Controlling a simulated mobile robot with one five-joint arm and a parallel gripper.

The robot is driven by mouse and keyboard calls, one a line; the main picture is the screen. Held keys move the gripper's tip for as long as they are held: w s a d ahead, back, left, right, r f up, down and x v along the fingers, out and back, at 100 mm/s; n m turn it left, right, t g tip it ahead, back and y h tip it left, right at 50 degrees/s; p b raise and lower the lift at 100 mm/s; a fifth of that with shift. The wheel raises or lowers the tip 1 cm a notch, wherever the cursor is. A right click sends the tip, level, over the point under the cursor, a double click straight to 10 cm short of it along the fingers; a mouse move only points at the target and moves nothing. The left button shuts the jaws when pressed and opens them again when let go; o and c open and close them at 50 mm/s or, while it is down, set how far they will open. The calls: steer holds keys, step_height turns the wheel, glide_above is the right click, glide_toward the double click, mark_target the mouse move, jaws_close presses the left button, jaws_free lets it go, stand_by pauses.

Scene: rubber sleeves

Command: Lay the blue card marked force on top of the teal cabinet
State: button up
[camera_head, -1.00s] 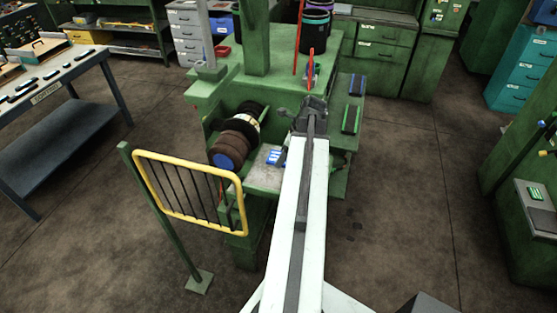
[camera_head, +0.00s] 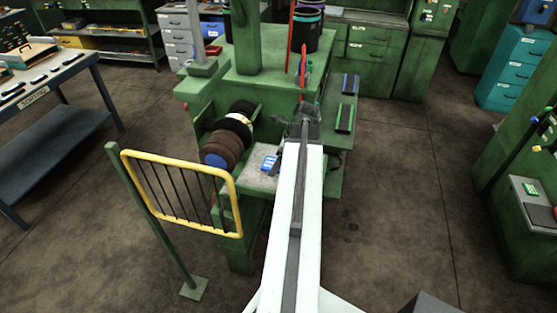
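A blue card (camera_head: 269,162) with white marking lies on the pale plate of the green machine, left of my arm; its lettering is too small to read. The teal cabinet (camera_head: 507,72) with labelled drawers stands at the far right. My gripper (camera_head: 303,113) is over the green machine, beyond the card and to its right. Its fingers are dark and small and partly hidden behind my arm. I cannot tell whether it is open or holds anything.
The green machine (camera_head: 270,85) with brown and black rollers (camera_head: 222,150) stands ahead. A yellow guard rail (camera_head: 185,228) stands at its front left. A sorting table (camera_head: 50,88) is at the left. A blue bin (camera_head: 537,11) shows by the cabinet's top. Floor is free at right.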

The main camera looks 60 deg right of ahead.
steer(key=p+v, duration=1.1)
steer(key=v, duration=0.1)
steer(key=shift+r+p, duration=0.3)
